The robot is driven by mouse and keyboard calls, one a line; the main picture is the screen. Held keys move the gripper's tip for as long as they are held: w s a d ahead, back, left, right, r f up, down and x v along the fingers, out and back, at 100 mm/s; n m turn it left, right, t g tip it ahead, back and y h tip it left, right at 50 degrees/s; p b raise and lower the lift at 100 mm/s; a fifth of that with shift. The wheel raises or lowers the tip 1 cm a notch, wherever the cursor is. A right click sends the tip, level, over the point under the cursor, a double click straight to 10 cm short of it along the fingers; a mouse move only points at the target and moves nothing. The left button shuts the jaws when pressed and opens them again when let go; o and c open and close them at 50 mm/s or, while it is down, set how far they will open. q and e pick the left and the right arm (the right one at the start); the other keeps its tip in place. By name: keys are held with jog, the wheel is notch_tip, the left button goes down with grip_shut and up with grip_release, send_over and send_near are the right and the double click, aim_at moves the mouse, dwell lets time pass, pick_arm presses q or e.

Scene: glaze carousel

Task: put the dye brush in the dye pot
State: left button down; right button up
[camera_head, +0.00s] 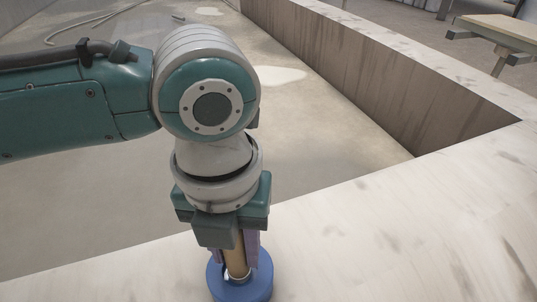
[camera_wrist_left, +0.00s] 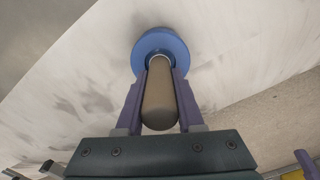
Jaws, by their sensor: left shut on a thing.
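The dye brush has a thick tan handle (camera_head: 236,257) and stands about upright. My left gripper (camera_head: 239,265) is shut on it with purple fingers on either side. The blue round dye pot (camera_head: 242,292) is directly below, on the pale ledge, cut by the bottom edge of the head view. The brush's lower end meets the pot's opening; I cannot tell how deep it is, as the bristles are hidden. In the left wrist view the handle (camera_wrist_left: 159,95) lies between the fingers (camera_wrist_left: 163,72), lined up with the blue pot (camera_wrist_left: 148,43).
The pale stained ledge (camera_head: 400,235) is clear to the right of the pot. Behind it is a sunken grey floor area (camera_head: 330,130) with a raised wall (camera_head: 370,75). A bench (camera_head: 500,30) stands far right. A hose (camera_head: 95,20) lies at the back left.

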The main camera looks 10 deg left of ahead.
pick_arm(q)
jog(key=shift+f, duration=0.15)
jog(key=c, duration=0.5)
grip_release()
